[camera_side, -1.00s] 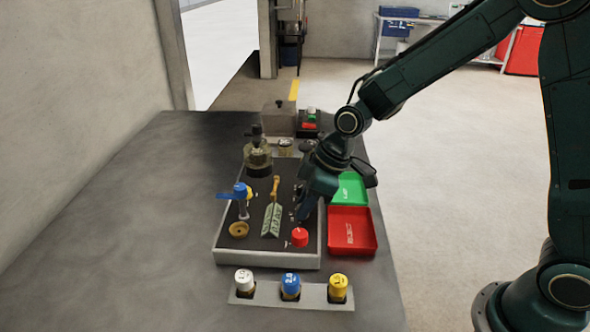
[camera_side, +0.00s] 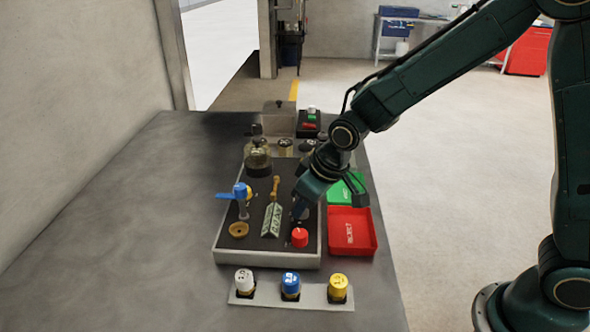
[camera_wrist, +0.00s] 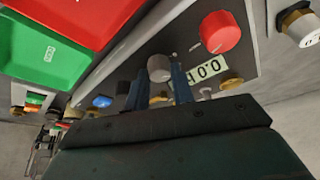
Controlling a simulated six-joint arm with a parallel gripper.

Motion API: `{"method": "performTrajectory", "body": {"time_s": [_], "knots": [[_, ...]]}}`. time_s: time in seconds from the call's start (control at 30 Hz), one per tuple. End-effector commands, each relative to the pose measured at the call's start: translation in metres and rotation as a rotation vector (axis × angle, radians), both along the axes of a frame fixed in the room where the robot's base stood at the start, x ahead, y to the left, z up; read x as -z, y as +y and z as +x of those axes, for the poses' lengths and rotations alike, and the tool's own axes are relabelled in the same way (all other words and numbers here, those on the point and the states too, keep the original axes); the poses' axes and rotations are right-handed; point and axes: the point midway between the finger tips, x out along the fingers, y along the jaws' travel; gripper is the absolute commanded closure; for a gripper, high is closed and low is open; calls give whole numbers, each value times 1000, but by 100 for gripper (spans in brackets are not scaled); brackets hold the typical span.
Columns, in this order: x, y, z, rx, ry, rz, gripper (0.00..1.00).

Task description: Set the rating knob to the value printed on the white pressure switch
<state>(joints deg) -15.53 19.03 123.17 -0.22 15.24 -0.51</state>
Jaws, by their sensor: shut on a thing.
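My gripper (camera_side: 300,212) reaches down onto the dark panel just behind the red knob (camera_side: 299,238). In the wrist view its blue fingers (camera_wrist: 160,85) are shut on a grey knob (camera_wrist: 159,68). I cannot read a scale or setting on that knob. The red knob also shows in the wrist view (camera_wrist: 220,32), apart from the fingers. The white pressure switch (camera_side: 244,282) stands upright in the front rack. A white-capped part at the wrist view's right edge (camera_wrist: 302,27) appears to be it. Its printed value is too small to read.
Blue (camera_side: 290,285) and yellow (camera_side: 338,287) switches share the rack (camera_side: 265,300). Red (camera_side: 365,245) and green (camera_side: 340,190) trays lie right of the panel (camera_side: 230,256). A lettered tag (camera_side: 272,220) and a blue-handled valve (camera_side: 240,193) lie left of my gripper. The table's left side is clear.

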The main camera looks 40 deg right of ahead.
Motion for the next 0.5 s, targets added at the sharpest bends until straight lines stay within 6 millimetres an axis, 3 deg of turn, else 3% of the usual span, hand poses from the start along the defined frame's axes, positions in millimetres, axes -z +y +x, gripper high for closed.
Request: {"method": "performTrajectory", "body": {"time_s": [0.5], "knots": [[1, 2, -1, 269, 3, -1, 99]]}}
